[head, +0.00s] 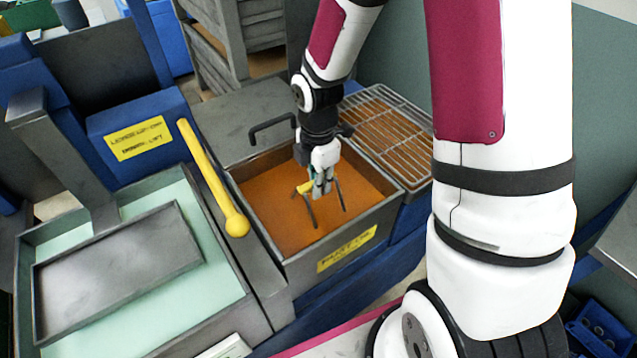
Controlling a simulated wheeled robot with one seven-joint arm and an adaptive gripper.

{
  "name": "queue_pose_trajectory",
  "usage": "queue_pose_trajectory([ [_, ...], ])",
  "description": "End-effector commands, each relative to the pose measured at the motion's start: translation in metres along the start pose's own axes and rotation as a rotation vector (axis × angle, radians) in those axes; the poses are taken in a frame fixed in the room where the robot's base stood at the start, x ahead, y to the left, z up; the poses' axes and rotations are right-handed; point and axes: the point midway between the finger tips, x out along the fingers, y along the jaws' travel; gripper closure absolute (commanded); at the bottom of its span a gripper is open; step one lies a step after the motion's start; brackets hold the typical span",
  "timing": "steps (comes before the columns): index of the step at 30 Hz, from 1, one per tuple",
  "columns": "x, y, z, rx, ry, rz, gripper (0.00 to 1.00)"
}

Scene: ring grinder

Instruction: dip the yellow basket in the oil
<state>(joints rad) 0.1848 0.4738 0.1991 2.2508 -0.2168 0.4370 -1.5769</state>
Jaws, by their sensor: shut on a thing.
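My gripper (322,183) hangs straight down over the oil tank (361,239). It is shut on the yellow handle of the basket (304,188). Two dark bars of the basket's frame slope down from the handle to the oil (277,208). The basket's body does not show; the orange-brown oil surface seems to cover it. The tank is a grey open box with a yellow label on its front wall.
A wire rack (385,127) adjoins the tank on the right. A yellow lever (209,172) with a ball end stands at its left. Further left, a grey tray (118,268) lies over a bath of pale green liquid (190,197). A grey lid (226,125) with a black handle is behind the tank.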

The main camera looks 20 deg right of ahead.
Motion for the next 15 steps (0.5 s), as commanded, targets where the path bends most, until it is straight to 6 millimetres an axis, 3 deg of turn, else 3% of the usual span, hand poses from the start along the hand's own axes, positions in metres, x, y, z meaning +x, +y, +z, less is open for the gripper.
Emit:
queue_pose_trajectory([
  [15, -0.029, 0.0, 0.0, 0.0, 0.0, 0.002, 1.0],
])
